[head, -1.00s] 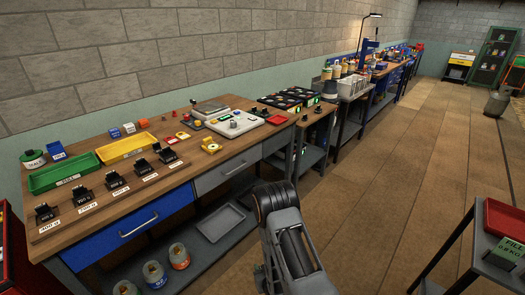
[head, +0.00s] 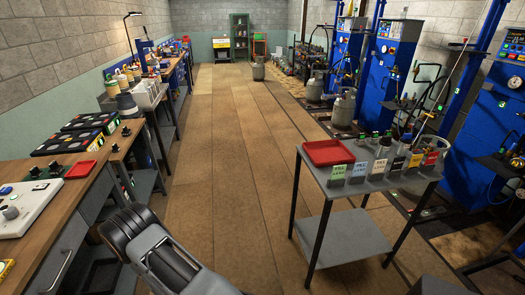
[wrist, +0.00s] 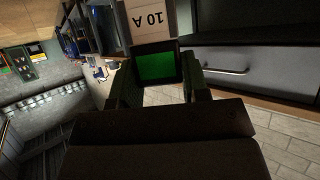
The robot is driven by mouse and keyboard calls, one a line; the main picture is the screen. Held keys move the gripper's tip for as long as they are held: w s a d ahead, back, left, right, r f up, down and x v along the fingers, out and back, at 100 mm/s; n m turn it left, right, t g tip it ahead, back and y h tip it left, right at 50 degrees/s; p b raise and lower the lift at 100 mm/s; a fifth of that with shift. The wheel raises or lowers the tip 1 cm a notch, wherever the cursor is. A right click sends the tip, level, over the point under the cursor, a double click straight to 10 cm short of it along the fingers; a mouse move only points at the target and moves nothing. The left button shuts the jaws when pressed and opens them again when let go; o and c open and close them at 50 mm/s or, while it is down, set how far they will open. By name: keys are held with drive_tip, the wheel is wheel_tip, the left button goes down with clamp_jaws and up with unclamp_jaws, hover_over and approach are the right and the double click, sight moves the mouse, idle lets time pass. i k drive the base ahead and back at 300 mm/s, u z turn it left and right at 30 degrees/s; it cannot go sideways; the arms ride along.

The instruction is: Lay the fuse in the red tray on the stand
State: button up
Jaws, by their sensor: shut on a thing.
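The red tray (head: 328,152) lies flat on the left part of the grey stand (head: 348,236), to the right of centre in the head view. The tray looks empty. In the wrist view my gripper (wrist: 159,84) is shut on the fuse (wrist: 157,66), a dark-framed piece with a green face and a pale part lettered "10 A", upside down in the picture. The head view shows part of my arm at the lower left, but not my gripper or the fuse. The gripper is away from the tray.
Several labelled containers (head: 383,159) stand along the stand beside the tray. A wooden workbench (head: 62,205) runs along the left, with a white instrument (head: 25,207) on it. Blue machines (head: 388,70) line the right. The aisle floor (head: 235,150) between is clear.

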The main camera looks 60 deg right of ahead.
sight(330, 156)
drive_tip(key=z, duration=1.95)
